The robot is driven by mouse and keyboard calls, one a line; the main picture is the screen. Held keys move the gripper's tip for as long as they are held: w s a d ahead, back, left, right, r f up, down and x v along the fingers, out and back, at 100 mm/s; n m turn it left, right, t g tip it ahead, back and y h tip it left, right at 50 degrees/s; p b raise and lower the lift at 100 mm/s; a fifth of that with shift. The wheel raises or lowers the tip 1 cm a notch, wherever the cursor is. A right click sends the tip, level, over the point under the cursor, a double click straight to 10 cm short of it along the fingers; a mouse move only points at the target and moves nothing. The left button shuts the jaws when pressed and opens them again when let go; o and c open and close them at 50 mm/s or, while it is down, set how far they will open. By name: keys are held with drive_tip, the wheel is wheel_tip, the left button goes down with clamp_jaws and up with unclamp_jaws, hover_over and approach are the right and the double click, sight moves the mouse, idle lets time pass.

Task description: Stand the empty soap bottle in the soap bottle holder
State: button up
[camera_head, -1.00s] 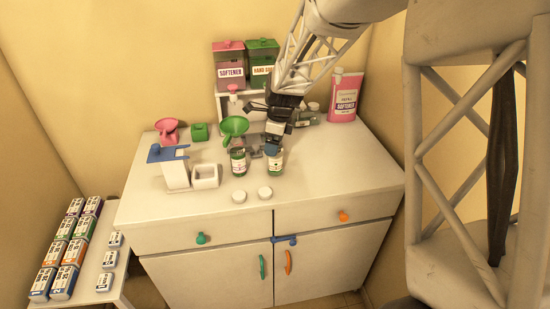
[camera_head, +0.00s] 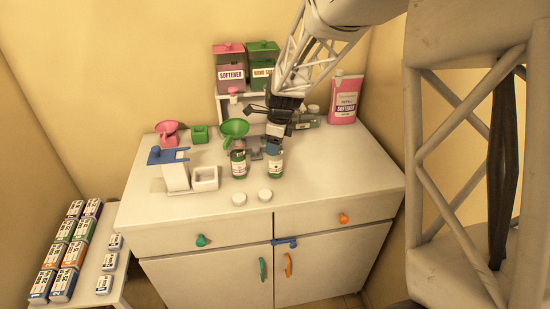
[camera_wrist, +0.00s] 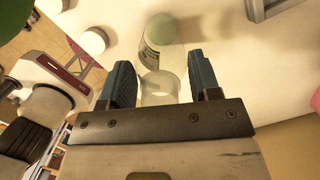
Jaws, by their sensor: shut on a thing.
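My gripper (camera_head: 272,148) is low over the counter at the right-hand small bottle. In the wrist view its two blue fingers (camera_wrist: 160,88) are on either side of the neck of a clear bottle (camera_wrist: 150,58) with a pale label. In the head view this bottle (camera_head: 275,166) looks upright, its upper part partly hidden by my gripper. I cannot tell whether its base touches the counter. A similar labelled bottle (camera_head: 239,166) stands to its left, below a green funnel (camera_head: 235,129). A grey piece (camera_head: 256,154) shows between the bottles; I cannot tell whether it is the holder.
Two white caps (camera_head: 265,195) lie in front. A white square tray (camera_head: 206,178) and a blue-topped white stand (camera_head: 174,170) are left. A pink softener jug (camera_head: 345,98) and a shelf with bins (camera_head: 262,70) stand behind. The counter's right front is clear.

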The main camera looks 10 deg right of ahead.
drive_tip(key=shift+r, duration=0.2)
drive_tip(key=shift+r, duration=1.5)
drive_tip(key=shift+s+r, duration=0.15)
drive_tip(key=shift+s, duration=0.2)
drive_tip(key=s+r, duration=0.1)
drive_tip(key=s, duration=1.4)
drive_tip(key=shift+d+r, duration=0.15)
drive_tip(key=shift+d, duration=0.25)
drive_tip(key=shift+s, duration=0.15)
drive_tip(key=shift+a, duration=0.1)
drive_tip(key=a+n, duration=0.4)
drive_tip(key=a, duration=1.4)
drive_tip(key=shift+w+r+n+g, duration=0.3)
drive_tip(key=shift+r+g, duration=0.1)
